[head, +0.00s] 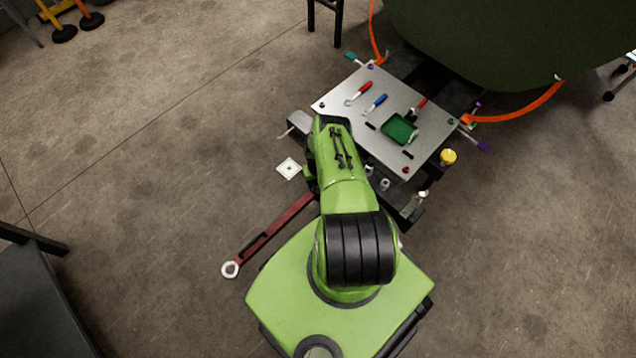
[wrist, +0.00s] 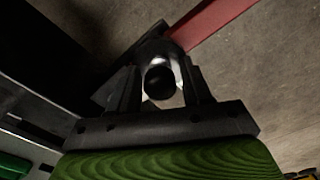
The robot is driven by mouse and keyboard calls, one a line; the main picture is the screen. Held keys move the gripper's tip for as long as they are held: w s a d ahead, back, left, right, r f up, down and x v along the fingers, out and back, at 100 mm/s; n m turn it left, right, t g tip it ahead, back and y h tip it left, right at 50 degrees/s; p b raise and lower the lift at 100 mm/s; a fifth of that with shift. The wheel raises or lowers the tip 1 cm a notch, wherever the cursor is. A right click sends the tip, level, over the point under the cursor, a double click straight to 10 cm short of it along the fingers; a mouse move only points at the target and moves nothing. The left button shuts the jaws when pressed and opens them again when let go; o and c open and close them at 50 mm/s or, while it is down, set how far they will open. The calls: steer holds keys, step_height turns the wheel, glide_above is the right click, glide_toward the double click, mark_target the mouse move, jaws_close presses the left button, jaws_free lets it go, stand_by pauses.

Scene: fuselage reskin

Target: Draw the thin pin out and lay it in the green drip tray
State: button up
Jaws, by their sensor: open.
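In the wrist view my gripper (wrist: 162,70) is open, its two dark fingers standing on either side of a dark round knob (wrist: 160,82). Bright metal shows around the knob. I cannot tell whether the knob is the head of the thin pin, or whether the fingers touch it. No thin pin shows clearly in either view. In the head view my arm hides the gripper.
The grey metal plate (head: 440,128) also bears a red-handled tool (head: 364,89) and a blue-handled tool (head: 377,101). A red bar (head: 277,227) with a ring end runs low left of my arm. A large dark green body (head: 500,45) stands behind. Open floor lies left.

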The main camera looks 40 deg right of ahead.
steer(key=c, duration=0.9)
steer(key=shift+r+p, duration=2.2)
steer(key=shift+r, duration=0.5)
steer(key=shift+r, duration=0.25)
steer(key=shift+r+p, duration=1.05)
steer(key=shift+r, duration=0.35)
